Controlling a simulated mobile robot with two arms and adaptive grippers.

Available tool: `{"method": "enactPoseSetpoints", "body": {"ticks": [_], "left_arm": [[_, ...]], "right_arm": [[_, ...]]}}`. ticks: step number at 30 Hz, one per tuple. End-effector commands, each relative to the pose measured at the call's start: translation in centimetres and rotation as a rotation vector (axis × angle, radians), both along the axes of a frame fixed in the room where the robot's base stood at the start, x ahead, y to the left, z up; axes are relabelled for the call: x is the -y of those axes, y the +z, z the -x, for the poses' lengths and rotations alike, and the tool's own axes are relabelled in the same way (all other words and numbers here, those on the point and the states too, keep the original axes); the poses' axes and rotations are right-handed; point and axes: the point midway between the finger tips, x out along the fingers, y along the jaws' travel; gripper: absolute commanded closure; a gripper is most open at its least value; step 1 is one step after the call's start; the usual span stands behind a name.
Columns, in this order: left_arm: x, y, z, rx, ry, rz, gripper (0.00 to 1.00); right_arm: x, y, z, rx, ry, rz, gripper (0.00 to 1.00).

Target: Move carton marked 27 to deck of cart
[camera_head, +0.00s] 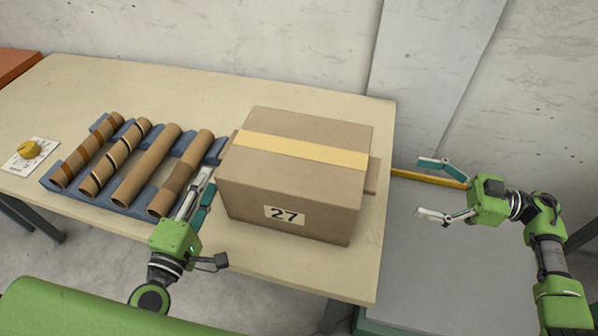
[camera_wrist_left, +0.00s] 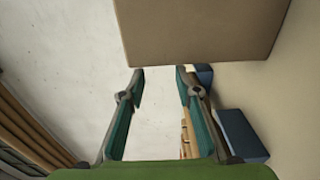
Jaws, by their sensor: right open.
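The brown carton marked 27 (camera_head: 285,190), with a yellow tape strip, stands upright on the table (camera_head: 325,275) near its right end. A flap juts from its right side, and part of one shows at its left. My left gripper (camera_head: 208,182) is by the carton's left side, open; in the left wrist view (camera_wrist_left: 160,75) its fingers are apart with nothing between them and the carton (camera_wrist_left: 200,25) lies just beyond. My right gripper (camera_head: 430,190) is open and empty, right of the carton and apart from it. The cart's grey deck (camera_head: 440,275) is at the right.
A blue rack (camera_head: 75,192) with several cardboard tubes (camera_head: 146,163) lies left of the carton, close to my left gripper. A yellow knob (camera_head: 28,149) is at the far left. A yellow bar (camera_head: 425,178) runs along the deck's back. The visible deck is clear.

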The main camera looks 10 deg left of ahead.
Motion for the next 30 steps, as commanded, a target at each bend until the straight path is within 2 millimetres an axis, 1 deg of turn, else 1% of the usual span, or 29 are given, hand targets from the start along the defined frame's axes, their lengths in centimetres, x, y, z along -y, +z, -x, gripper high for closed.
{"method": "enactPoseSetpoints", "body": {"ticks": [1,8,12,18,24,30], "left_arm": [[-0.1,0.1,-0.8,0.005,0.006,0.006,0.69],[0.1,0.2,-3.7,0.006,0.004,0.006,0.69],[0.2,0.2,-5.9,0.007,0.002,0.004,0.69],[0.3,0.1,-8.4,0.004,0.000,0.002,0.69],[0.4,0.0,-9.5,0.001,-0.002,0.002,0.69],[0.4,0.0,-9.6,0.001,-0.002,0.001,0.69]], "right_arm": [[-0.8,0.0,0.0,0.001,0.001,-0.003,0.11],[-3.7,0.0,-0.3,0.001,0.000,-0.003,0.11],[-5.9,0.1,-0.5,0.001,0.001,-0.004,0.11],[-8.5,0.0,-0.7,0.001,0.000,-0.003,0.11],[-9.5,0.0,-0.8,0.000,-0.002,-0.001,0.11],[-9.6,0.0,-0.8,0.001,-0.002,0.000,0.11]]}}
